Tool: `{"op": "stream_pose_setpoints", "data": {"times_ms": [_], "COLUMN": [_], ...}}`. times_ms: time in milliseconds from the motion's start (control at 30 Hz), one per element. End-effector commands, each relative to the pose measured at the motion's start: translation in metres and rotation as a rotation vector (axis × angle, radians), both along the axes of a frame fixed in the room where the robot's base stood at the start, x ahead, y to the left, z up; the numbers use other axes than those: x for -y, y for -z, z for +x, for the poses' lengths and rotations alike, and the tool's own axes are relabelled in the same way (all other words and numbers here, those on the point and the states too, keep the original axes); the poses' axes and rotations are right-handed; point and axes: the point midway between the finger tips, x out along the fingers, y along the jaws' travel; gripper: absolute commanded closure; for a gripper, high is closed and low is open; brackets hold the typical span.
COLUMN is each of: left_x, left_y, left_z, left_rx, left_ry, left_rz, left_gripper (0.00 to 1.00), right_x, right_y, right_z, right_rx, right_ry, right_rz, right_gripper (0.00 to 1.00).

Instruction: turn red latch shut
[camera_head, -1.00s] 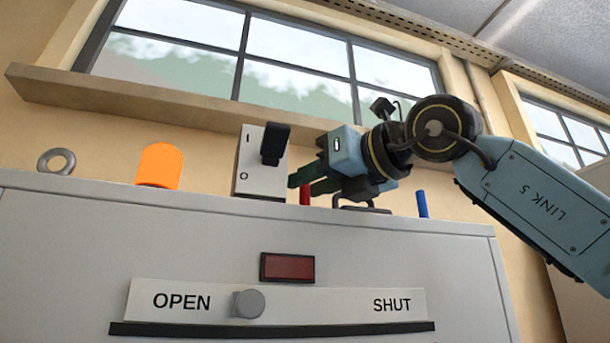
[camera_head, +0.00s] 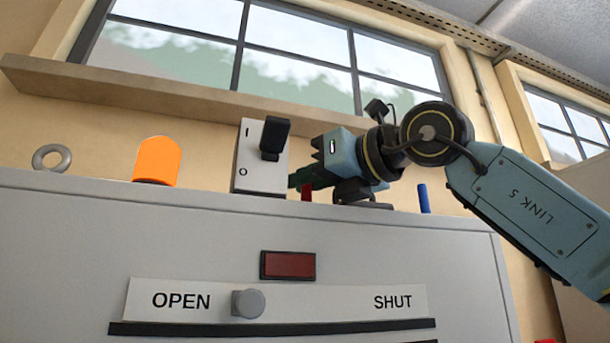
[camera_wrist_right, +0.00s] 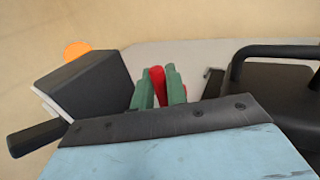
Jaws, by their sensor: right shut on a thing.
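The red latch (camera_head: 307,193) is a small red upright piece on top of the grey cabinet (camera_head: 215,225), mostly hidden behind my gripper in the head view. In the right wrist view the red latch (camera_wrist_right: 158,86) stands between the two green fingers. My right gripper (camera_head: 300,181) is shut on it, and its fingers also show in the right wrist view (camera_wrist_right: 158,92). My left gripper is not in view.
A white switch box (camera_head: 256,175) with a black lever stands just left of my gripper. An OPEN/SHUT slider knob (camera_head: 248,304) is on the front.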

Motion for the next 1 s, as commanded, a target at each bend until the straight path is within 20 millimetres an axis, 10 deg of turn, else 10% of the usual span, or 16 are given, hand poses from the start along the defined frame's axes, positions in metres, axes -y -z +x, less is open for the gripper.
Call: {"op": "stream_pose_setpoints", "data": {"times_ms": [300,700,733,833,1000], "left_x": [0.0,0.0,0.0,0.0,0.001], "left_y": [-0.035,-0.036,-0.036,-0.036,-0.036], "left_z": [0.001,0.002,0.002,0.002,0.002], "left_rx": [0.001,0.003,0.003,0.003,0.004], "left_ry": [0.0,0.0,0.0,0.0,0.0], "left_rz": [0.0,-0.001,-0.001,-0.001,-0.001], "left_gripper": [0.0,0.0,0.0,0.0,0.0], "right_x": [0.008,0.009,0.009,0.009,0.009], "right_y": [-0.003,-0.001,-0.001,-0.001,-0.001], "right_z": [0.005,0.004,0.004,0.004,0.004], "right_rx": [-0.003,0.002,0.002,0.002,0.002], "right_ry": [-0.19,-0.212,-0.212,-0.211,-0.211], "right_rz": [0.0,0.003,0.003,0.002,0.002], "right_gripper": [1.0,1.0,0.82,0.69,0.68]}}
